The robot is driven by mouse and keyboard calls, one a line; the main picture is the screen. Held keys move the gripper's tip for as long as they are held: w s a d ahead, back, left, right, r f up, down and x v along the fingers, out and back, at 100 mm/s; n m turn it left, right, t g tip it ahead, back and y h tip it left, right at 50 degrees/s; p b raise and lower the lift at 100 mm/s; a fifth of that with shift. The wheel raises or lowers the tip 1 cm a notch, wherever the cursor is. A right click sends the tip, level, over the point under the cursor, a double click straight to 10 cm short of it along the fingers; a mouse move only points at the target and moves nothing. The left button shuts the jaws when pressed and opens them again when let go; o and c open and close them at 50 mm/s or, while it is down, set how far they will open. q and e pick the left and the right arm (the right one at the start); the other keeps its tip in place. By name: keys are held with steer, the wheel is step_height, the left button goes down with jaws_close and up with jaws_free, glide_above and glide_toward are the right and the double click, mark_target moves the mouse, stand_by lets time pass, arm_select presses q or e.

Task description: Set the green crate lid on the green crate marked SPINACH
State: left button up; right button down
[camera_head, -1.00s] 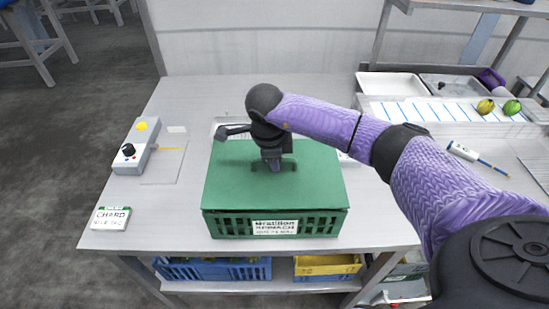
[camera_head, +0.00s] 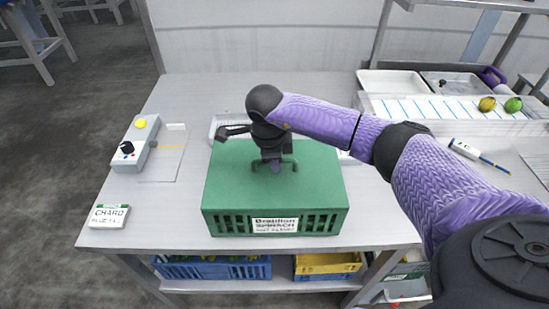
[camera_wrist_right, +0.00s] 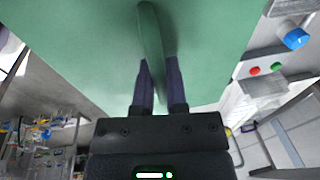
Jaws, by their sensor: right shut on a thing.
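The green crate (camera_head: 222,226), with a white label reading SPINACH on its front, stands on the metal table. The green lid (camera_head: 235,190) lies over the crate's top, and its front edge looks level with the crate's rim. From this angle I cannot tell whether it is fully seated all round. My right gripper (camera_head: 276,164) is at the middle of the lid, shut on its raised handle. In the right wrist view the handle (camera_wrist_right: 150,40) stands between the two fingers, with the lid (camera_wrist_right: 90,45) filling the picture above. My left gripper is not in view.
A CHARD card (camera_head: 109,215) lies at the table's front left, near a grey control box (camera_head: 136,143) with a yellow button. White trays (camera_head: 391,84) and a pen-like probe (camera_head: 480,156) are on the right. Blue and yellow crates (camera_head: 210,270) sit on the shelf below.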

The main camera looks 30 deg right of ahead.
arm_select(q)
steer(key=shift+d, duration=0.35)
arm_select(e)
steer(key=c, duration=0.6)
jaws_free()
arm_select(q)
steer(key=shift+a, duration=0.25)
